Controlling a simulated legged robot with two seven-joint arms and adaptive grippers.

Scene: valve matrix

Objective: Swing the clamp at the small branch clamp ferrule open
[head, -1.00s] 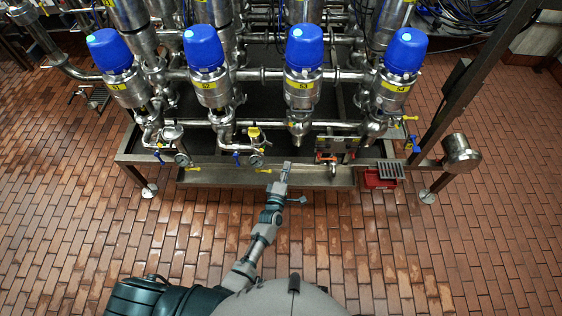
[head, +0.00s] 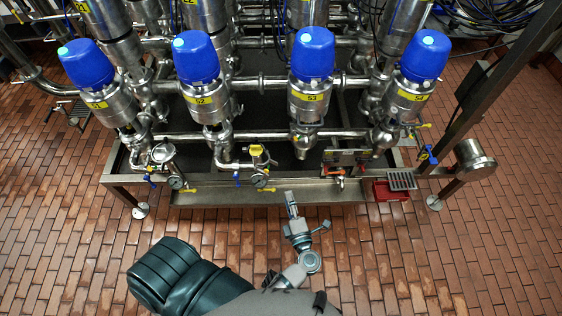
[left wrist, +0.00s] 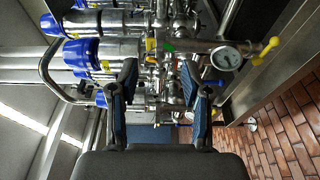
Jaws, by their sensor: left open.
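My left gripper (head: 290,197) reaches up from the bottom of the head view, just in front of the skid's front tray edge. In the left wrist view, the gripper's two dark fingers (left wrist: 160,95) are apart with nothing held between them. Beyond them lie steel pipes, clamps and small fittings. Small branch fittings (head: 258,160) with a yellow tag hang below valve S2 in the head view. I cannot tell which fitting is the small branch clamp ferrule, or how its clamp stands. The right gripper does not show.
Blue-capped valves S1 (head: 87,63), S2 (head: 195,57), S3 (head: 312,54) and S4 (head: 425,56) stand in a row. A pressure gauge (left wrist: 226,57) and yellow handle (left wrist: 267,47) show beside the fingers. A red tray (head: 390,191) sits right. Brick floor (head: 90,270) in front is open.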

